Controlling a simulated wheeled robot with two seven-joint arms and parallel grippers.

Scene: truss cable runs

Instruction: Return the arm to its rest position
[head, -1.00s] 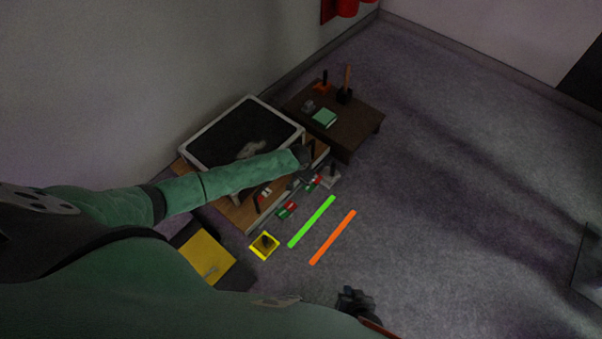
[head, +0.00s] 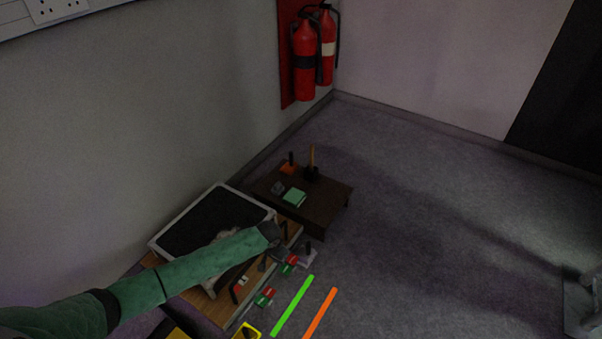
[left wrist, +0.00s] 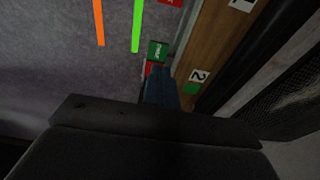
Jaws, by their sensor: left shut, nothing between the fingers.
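My left arm in its green sleeve reaches in from the lower left in the head view. My left gripper (head: 273,258) is at the front edge of the wooden bench (head: 212,308), over the side with the red and green tags. In the left wrist view the dark fingers of the left gripper (left wrist: 160,85) are shut with nothing between them. They point at the bench edge, close to a green and red tag (left wrist: 157,51). I cannot tell whether they touch it. My right gripper is out of view.
A framed black panel (head: 205,222) lies on the bench by the wall. A low dark table (head: 325,208) holds a green block (head: 294,197) and small tools. Green (head: 292,306) and orange (head: 320,314) strips lie on open floor. Fire extinguishers (head: 304,60) hang behind.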

